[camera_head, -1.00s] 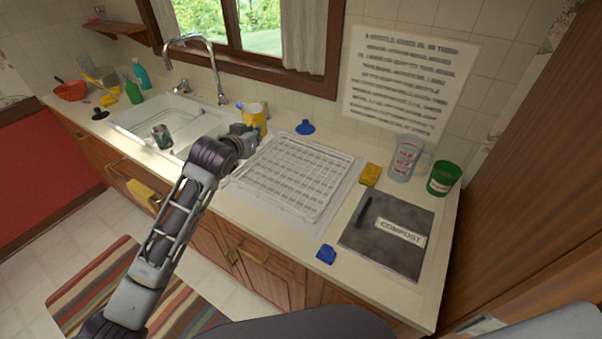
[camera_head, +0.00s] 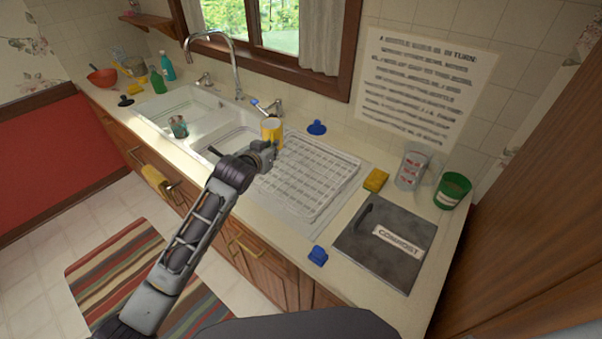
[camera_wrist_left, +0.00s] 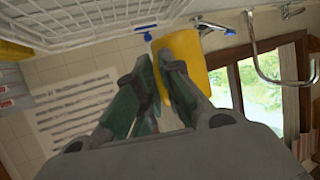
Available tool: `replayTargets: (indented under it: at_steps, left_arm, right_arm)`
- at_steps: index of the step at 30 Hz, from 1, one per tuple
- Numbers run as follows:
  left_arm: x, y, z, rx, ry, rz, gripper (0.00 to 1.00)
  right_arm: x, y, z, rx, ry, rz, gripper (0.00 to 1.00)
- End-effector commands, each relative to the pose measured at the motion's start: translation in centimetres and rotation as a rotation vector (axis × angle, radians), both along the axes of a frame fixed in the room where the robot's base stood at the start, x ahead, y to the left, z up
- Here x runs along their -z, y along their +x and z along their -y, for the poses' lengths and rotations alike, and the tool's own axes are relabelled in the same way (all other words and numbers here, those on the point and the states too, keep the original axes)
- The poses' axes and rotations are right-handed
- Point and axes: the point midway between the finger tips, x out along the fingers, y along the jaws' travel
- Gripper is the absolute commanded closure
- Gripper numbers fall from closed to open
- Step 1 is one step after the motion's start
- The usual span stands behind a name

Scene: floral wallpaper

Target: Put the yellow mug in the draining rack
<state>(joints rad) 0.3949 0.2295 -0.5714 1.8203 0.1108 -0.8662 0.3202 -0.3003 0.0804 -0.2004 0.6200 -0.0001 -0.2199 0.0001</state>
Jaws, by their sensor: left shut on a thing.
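The yellow mug (camera_head: 272,130) is upright in my left gripper (camera_head: 268,148), at the left back edge of the white draining rack (camera_head: 333,199). In the left wrist view the yellow mug (camera_wrist_left: 187,62) sits between and beside the fingers of my left gripper (camera_wrist_left: 160,65), which are shut on its near side. The rack's white wire grid (camera_wrist_left: 75,22) shows at the top of that view. The mug's base is hidden behind the gripper in the head view, so I cannot tell its height above the rack. My right gripper is not in view.
The sink (camera_head: 200,118) with a cup (camera_head: 178,127) in it lies left of the rack. A blue plug (camera_head: 317,127), yellow sponge (camera_head: 376,180), clear jug (camera_head: 411,169), green tub (camera_head: 453,190), compost lid (camera_head: 384,245) and blue item (camera_head: 318,256) stand around the rack. The rack looks empty.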

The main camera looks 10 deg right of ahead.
Motion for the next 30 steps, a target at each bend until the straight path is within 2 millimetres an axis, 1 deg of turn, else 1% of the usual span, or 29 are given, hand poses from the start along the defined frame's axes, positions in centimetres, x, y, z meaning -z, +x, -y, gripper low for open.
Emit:
replayTargets:
  at_steps: [4,9,23,26,30]
  left_arm:
    - [0.3,-0.1,0.0,-0.001,-0.001,0.003,1.0]
    - [0.7,-0.2,-0.1,-0.005,0.0,0.003,1.0]
    - [0.9,-0.3,-0.2,-0.007,-0.001,0.004,1.0]
    - [1.3,-0.3,-0.2,-0.008,-0.001,0.003,1.0]
    - [2.8,-0.3,-0.2,-0.007,0.0,0.001,1.0]
  right_arm:
    - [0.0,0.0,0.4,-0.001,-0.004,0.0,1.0]
    - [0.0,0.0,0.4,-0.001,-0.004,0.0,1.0]
    - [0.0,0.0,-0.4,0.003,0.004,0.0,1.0]
    - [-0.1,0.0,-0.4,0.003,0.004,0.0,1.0]
    - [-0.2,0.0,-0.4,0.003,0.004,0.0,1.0]
